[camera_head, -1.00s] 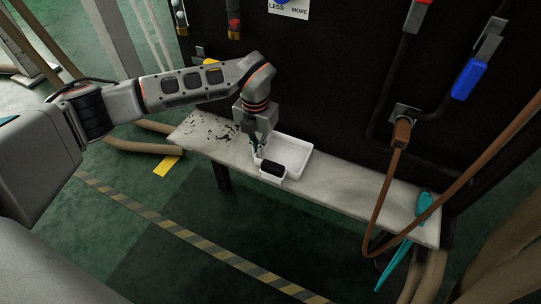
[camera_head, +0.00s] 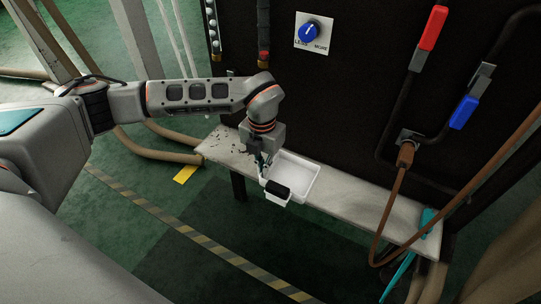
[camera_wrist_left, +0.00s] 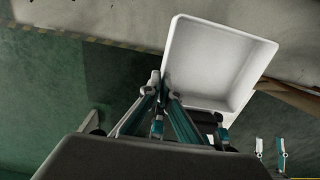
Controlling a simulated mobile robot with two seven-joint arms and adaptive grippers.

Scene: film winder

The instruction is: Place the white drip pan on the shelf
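The white drip pan (camera_head: 299,172) is a shallow tray with a black grip (camera_head: 278,190) at its front. In the head view it overlaps the front edge of the shelf (camera_head: 365,203); whether it rests there or hangs above is unclear. My left gripper (camera_head: 263,162) is at the pan's left side. In the left wrist view its fingers (camera_wrist_left: 162,90) come together at the near left corner of the pan (camera_wrist_left: 210,60) and appear shut on it; the exact contact is partly hidden. My right gripper (camera_wrist_left: 270,150) shows small and open at the wrist view's lower right.
A dark cabinet with a blue dial (camera_head: 310,31) and red and blue valve handles stands behind the shelf. A brown hose (camera_head: 392,195) crosses in front of the shelf's right part, near a teal item (camera_head: 428,218). Dark flakes lie on the shelf's left end.

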